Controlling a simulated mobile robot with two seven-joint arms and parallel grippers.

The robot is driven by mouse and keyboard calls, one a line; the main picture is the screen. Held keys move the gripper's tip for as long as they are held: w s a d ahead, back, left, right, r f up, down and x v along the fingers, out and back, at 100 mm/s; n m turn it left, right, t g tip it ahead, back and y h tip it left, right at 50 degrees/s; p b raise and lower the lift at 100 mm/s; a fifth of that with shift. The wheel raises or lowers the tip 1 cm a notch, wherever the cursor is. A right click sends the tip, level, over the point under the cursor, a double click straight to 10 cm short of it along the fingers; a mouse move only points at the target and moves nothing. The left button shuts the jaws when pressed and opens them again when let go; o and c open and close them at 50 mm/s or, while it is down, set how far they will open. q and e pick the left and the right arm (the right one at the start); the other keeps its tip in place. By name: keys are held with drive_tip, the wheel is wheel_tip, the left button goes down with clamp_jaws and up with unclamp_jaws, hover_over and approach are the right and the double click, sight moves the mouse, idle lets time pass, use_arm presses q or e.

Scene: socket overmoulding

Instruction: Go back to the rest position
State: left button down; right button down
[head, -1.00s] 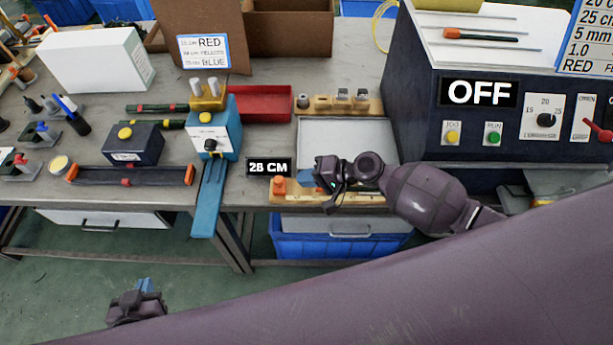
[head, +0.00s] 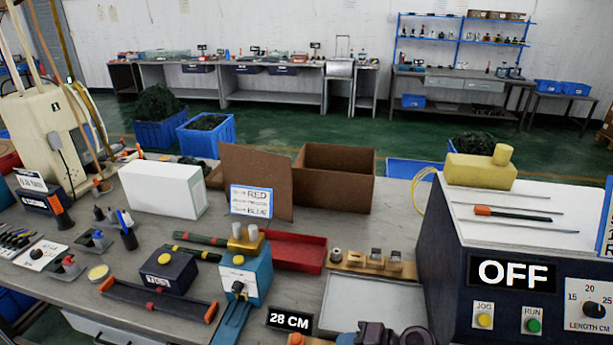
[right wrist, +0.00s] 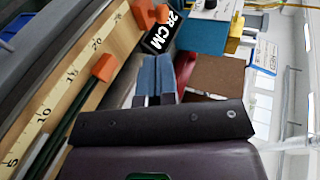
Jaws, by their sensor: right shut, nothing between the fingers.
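My right gripper (right wrist: 157,78) shows its blue fingers in the right wrist view, shut with nothing between them. They are beside the measuring ruler (right wrist: 75,75) and in front of the black 28 CM display (right wrist: 163,33). In the head view only dark parts of my right arm show at the bottom edge, in front of the grey tray; the fingers cannot be made out there. My left gripper is not in view.
A dark machine (head: 505,235) reading OFF stands at the right. The blue device (head: 243,275), red tray (head: 305,252), brown box (head: 345,190) and white box (head: 163,190) stand on the bench. An orange block (right wrist: 103,67) sits by the ruler.

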drive_tip(key=shift+w+d+f+n+h, duration=0.1)
drive_tip(key=shift+w+n+h, duration=0.1)
drive_tip(key=shift+n+h, duration=0.15)
wheel_tip(320, 180, up, 3)
drive_tip(key=w+n+t+h, duration=0.2)
drive_tip(key=w+n+t, duration=0.1)
drive_tip(key=n, duration=0.2)
drive_tip(key=s+d+n+t+h+b, duration=0.1)
drive_tip(key=s+d+n+t+h, duration=0.1)
drive_tip(key=s+d+t+h, duration=0.6)
drive_tip(key=s+d+f+m+g, duration=0.1)
drive_tip(key=s+d+f+g, duration=0.1)
drive_tip(key=s, duration=0.4)
drive_tip(key=s+d+f+m+g+h+b, duration=0.1)
drive_tip(key=s+d+f+g, duration=0.1)
drive_tip(key=s+d+f, duration=0.2)
drive_tip(key=s+d, duration=0.1)
drive_tip(key=s, duration=0.1)
drive_tip(key=shift+s+d+g, duration=0.3)
drive_tip(key=shift+g, duration=0.1)
